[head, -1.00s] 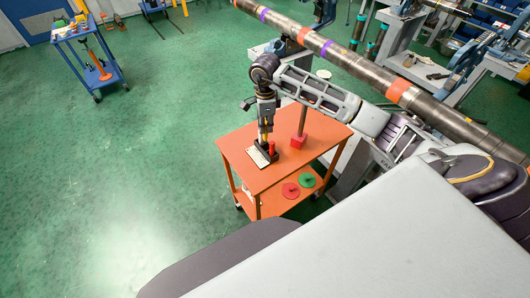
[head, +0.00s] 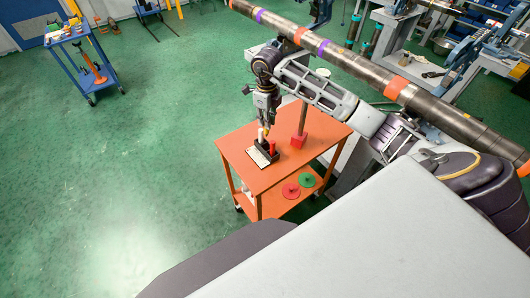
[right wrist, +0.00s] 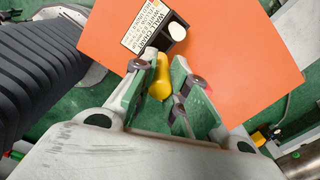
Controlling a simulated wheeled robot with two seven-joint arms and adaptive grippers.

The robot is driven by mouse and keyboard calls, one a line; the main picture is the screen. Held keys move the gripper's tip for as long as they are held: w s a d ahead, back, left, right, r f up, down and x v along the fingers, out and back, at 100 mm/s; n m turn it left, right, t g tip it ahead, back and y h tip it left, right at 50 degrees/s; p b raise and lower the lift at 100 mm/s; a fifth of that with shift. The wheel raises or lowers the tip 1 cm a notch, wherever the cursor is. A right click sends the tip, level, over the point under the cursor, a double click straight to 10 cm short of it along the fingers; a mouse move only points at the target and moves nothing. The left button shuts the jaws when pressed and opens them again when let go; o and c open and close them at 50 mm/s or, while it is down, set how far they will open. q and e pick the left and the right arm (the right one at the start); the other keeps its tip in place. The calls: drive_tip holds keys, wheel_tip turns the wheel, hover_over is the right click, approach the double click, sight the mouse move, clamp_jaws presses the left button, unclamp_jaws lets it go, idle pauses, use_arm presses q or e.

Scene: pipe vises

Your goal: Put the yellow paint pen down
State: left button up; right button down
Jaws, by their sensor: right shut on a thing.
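My right gripper (head: 265,122) is above the orange cart, pointing down. It is shut on the yellow paint pen (right wrist: 160,84), whose yellow end shows between the green-padded fingers (right wrist: 162,68) in the right wrist view. A black holder (head: 266,156) stands on the cart top below the gripper. A white pen (head: 261,136) and a red pen (head: 272,147) stand upright in it. In the right wrist view the white pen's round end (right wrist: 177,32) shows just beyond the fingertips. The yellow pen's lower end is hard to make out. My left gripper is out of view.
The orange cart (head: 240,158) has a white printed card (head: 258,158) beside the holder and a red block with an upright post (head: 299,140) to the right. Red and green discs (head: 305,180) lie on the lower shelf. A long pipe (head: 350,61) runs behind.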

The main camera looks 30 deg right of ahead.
sight(267, 131)
drive_tip(key=shift+w+d+m, duration=0.1)
drive_tip(key=shift+m, duration=0.5)
drive_tip(key=shift+f+p, duration=0.4)
drive_tip(key=shift+f, duration=2.75)
drive_tip(key=shift+f, duration=1.5)
drive_tip(key=shift+f+p, duration=0.3)
drive_tip(key=shift+f, duration=0.05)
drive_tip(key=shift+f, duration=0.2)
